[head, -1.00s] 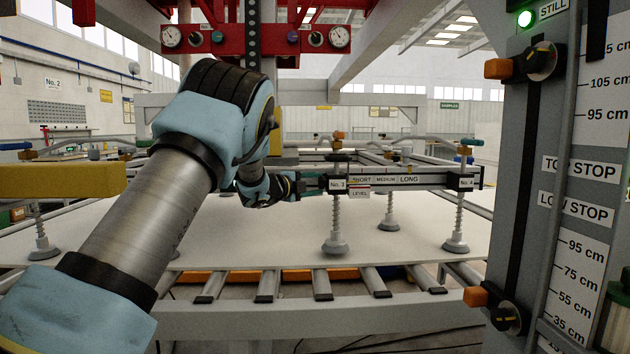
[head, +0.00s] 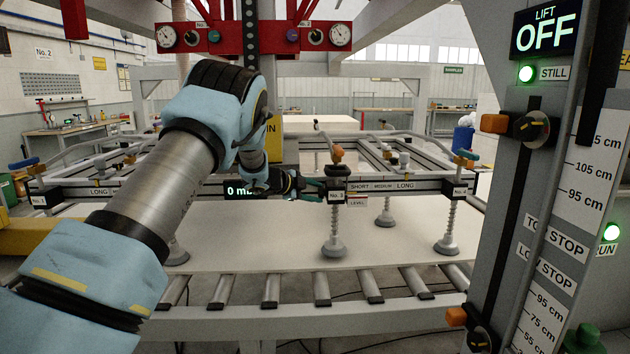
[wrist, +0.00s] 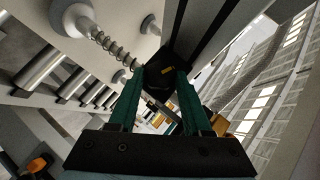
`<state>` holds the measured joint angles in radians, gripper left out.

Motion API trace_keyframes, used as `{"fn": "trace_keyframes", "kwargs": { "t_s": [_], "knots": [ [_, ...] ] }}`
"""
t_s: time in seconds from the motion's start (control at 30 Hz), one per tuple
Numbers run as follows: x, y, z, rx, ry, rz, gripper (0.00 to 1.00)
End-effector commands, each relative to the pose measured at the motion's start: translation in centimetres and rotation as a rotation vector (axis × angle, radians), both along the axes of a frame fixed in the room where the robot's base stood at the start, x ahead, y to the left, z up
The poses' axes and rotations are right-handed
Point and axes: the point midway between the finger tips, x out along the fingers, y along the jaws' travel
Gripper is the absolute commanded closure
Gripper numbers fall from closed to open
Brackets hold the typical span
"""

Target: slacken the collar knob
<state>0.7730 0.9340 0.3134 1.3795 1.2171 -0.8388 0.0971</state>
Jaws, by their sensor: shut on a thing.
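My gripper (head: 316,189) reaches in from the left at the collar labelled No. 3 (head: 336,197) on the front beam. In the wrist view, the green fingers of my gripper (wrist: 163,92) are closed on a black knob (wrist: 165,75) with a small yellow mark, which I take to be the collar knob. In the head view the fingers and the collar hide most of it, so I cannot tell how far it is turned. Below the collar hangs a spring stem with a grey suction cup (head: 333,248). A small LEVEL tag (head: 357,200) hangs beside the collar.
The beam (head: 400,186) carries a SHORT, MEDIUM, LONG scale. Another collar, No. 4 (head: 459,188), sits at its right end. A pale sheet (head: 280,246) lies on rollers under the cups. A grey post at right carries a LIFT OFF display (head: 545,30) and green lamps.

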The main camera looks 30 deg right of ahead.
Motion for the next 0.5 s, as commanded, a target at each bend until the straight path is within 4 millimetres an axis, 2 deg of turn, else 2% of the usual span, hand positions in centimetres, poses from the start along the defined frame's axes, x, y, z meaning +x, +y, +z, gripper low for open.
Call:
{"fn": "trace_keyframes", "kwargs": {
  "t_s": [0.5],
  "knots": [
    [0.10, 0.02, -0.01, 0.020, 0.043, 0.001, 1.00]
  ]
}}
